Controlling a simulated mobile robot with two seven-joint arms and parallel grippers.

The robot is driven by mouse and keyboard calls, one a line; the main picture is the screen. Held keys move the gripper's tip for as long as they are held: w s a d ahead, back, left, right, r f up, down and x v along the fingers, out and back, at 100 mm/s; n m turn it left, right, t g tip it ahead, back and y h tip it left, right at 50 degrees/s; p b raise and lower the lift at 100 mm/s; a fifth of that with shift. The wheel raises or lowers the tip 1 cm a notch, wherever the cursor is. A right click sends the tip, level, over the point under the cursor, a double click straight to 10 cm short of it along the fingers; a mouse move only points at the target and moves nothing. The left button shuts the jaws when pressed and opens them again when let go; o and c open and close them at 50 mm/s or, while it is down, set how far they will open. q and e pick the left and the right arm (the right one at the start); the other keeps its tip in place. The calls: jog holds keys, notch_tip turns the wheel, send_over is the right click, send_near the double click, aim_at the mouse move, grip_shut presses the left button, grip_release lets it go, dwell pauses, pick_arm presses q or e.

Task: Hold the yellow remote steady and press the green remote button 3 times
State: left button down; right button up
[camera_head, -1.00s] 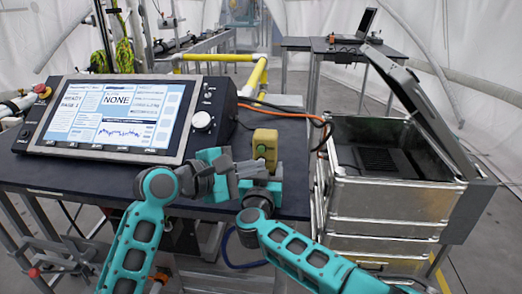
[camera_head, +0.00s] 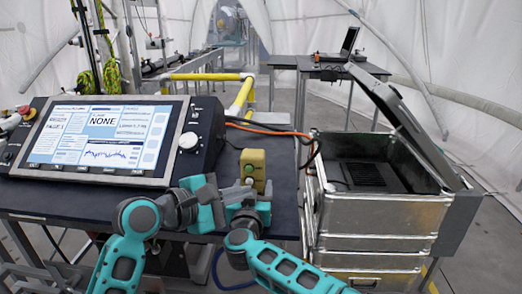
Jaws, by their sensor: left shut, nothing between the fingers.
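The yellow remote (camera_head: 253,167) stands upright near the front right of the dark table, its lower end hidden behind my right gripper. My left gripper (camera_head: 217,201) is shut and empty, just left of the right gripper and close to the remote's lower left. I see no contact between the left gripper and the button.
A large console with a lit screen (camera_head: 98,138) fills the left of the table (camera_head: 55,196). An open metal case (camera_head: 378,212) with a raised lid stands to the right. An orange cable (camera_head: 265,130) and yellow rails (camera_head: 240,97) lie behind the remote.

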jog(key=o, duration=0.4)
jog(key=shift+c, duration=0.2)
jog(key=shift+f, duration=0.1)
jog(key=shift+s, duration=0.1)
